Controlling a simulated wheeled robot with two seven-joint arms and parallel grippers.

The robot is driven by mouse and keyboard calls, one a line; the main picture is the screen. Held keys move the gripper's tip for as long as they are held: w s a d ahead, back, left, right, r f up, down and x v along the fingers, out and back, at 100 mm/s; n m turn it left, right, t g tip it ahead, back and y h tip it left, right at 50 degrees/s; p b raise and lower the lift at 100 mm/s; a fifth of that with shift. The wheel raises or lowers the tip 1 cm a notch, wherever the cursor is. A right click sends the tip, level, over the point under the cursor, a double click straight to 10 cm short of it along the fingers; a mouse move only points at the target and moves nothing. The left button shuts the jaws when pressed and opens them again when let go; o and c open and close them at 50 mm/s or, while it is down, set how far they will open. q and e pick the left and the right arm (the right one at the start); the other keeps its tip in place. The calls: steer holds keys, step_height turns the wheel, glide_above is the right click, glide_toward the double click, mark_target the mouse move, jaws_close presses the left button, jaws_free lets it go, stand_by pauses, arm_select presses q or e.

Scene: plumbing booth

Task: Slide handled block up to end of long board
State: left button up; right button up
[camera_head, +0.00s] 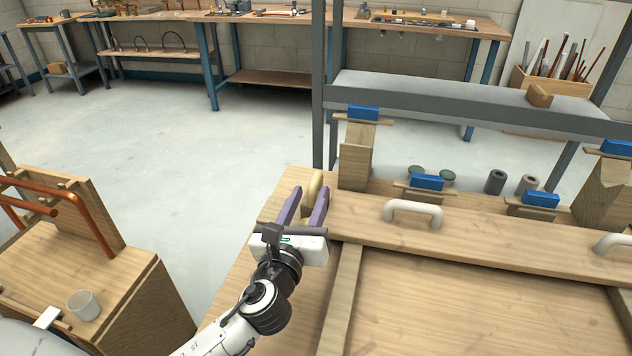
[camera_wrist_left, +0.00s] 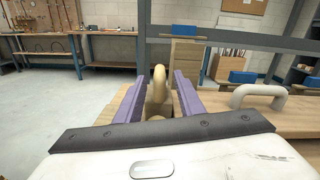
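The handled block has an upright beige loop handle (camera_head: 313,186); its wooden body is largely hidden behind my gripper. It sits at the left end of the long board (camera_head: 510,244), a wooden board with white handles. I cannot tell whether block and board touch. My left gripper (camera_head: 303,207) is open, with its purple fingers on either side of the handle. In the left wrist view the handle (camera_wrist_left: 158,88) stands between the fingers, with gaps beside it. My right gripper is not in view.
Blue-topped clamps (camera_head: 427,182) and a tall wooden block (camera_head: 355,158) stand along the bench's far side. A grey metal frame (camera_head: 470,103) rises behind. A wooden stand with copper pipes (camera_head: 95,215) is at left. Open floor lies between.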

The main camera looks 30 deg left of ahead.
arm_select(q)
steer(key=x, duration=0.5)
steer(key=shift+w, duration=0.35)
jaws_close()
